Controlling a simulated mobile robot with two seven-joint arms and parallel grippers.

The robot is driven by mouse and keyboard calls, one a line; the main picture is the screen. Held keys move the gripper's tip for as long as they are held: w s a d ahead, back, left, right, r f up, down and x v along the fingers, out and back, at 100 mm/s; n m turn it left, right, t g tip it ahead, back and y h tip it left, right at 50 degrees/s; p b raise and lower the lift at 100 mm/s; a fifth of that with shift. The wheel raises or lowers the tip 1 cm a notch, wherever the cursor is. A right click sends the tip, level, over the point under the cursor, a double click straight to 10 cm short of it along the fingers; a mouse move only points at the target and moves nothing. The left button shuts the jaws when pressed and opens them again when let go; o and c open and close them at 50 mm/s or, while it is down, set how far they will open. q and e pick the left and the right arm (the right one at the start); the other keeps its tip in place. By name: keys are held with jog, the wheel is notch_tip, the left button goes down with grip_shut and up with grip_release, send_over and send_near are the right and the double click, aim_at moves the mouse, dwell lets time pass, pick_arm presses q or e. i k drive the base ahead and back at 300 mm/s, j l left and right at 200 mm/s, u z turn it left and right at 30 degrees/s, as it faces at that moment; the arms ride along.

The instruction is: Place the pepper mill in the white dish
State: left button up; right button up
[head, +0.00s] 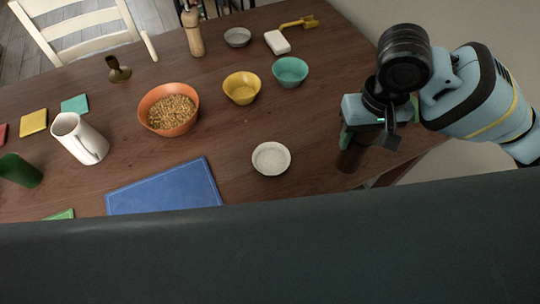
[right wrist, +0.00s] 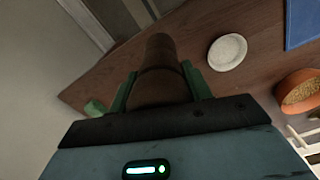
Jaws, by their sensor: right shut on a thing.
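The pepper mill (head: 351,158) is a dark brown turned cylinder, partly hidden by my right gripper in the head view. My right gripper (head: 358,138) is shut on it, near the table's right edge. In the right wrist view the pepper mill (right wrist: 158,68) sits between the green fingers of the right gripper (right wrist: 160,88). The white dish (head: 271,158) is a small round bowl on the table, left of the mill and apart from it. It also shows in the right wrist view (right wrist: 227,52), right of the mill. My left gripper is not in view.
A blue board (head: 165,188) lies left of the dish. An orange bowl (head: 150,99) of grain-like pieces, a yellow bowl (head: 241,88) and a teal bowl (head: 290,72) stand farther back. The table (head: 228,140) is bare between the dish and the mill.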

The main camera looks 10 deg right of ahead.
aim_at(271, 161)
jog(key=u, duration=0.95)
jog(key=l+u, duration=0.2)
jog(key=u, duration=0.15)
jog(key=l+u, duration=0.15)
jog(key=u, duration=0.15)
jog(key=k+l+u, duration=0.15)
jog(key=u, duration=0.2)
jog(key=k+l+u, duration=0.4)
jog(key=l+u, duration=0.15)
jog(key=k+l+u, duration=0.1)
jog(key=k+l, duration=0.45)
